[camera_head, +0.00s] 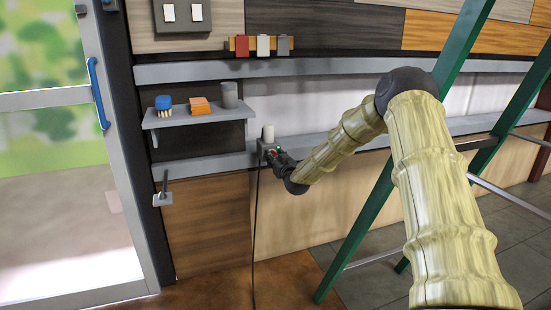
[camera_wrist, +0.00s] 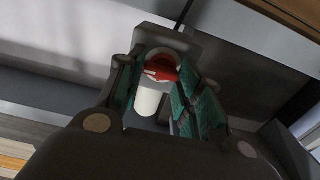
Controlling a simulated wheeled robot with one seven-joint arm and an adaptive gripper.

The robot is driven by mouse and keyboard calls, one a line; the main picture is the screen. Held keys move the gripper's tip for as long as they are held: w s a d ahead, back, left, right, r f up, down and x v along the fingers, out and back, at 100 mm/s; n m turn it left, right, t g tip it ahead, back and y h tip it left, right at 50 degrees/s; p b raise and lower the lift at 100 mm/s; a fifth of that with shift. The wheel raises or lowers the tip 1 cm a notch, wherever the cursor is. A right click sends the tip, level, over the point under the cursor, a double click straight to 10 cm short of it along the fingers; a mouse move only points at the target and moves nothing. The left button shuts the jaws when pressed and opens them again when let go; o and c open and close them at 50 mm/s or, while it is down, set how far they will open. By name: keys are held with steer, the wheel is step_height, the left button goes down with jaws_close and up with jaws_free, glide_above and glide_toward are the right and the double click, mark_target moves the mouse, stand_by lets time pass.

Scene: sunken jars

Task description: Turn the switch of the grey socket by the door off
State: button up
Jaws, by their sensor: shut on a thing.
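The grey socket (camera_head: 264,148) is on the wall right of the door, with a dark cable running down below it. In the wrist view the grey socket housing (camera_wrist: 172,39) is close ahead, with a red switch (camera_wrist: 161,68) on its face. A white cylinder (camera_wrist: 148,98) lies just below the red switch in that view, and a pale one (camera_head: 268,132) shows at the socket in the head view. My gripper (camera_head: 273,156) is at the socket. Its teal-padded fingers (camera_wrist: 158,88) stand either side of the red switch, shut on it; the exact contact is partly hidden.
A small shelf (camera_head: 195,119) holds a blue brush, orange blocks and a grey cup. A black lever (camera_head: 164,182) is on a plate by the glass door with its blue handle (camera_head: 98,93). A green ladder (camera_head: 372,215) stands close behind my arm. A switch panel (camera_head: 182,15) is above.

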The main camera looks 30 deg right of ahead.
steer(key=shift+r, duration=0.1)
steer(key=n+p, duration=0.3)
steer(key=n, duration=0.1)
steer(key=shift+a+r, duration=0.1)
steer(key=n+p, duration=0.2)
steer(key=n, duration=0.2)
steer(key=shift+a+n, duration=0.1)
steer(key=shift+n, duration=0.2)
steer(key=n, duration=0.9)
steer(key=shift+a+f, duration=0.15)
steer(key=shift+f, duration=0.2)
steer(key=o, duration=1)
steer(key=v, duration=1.2)
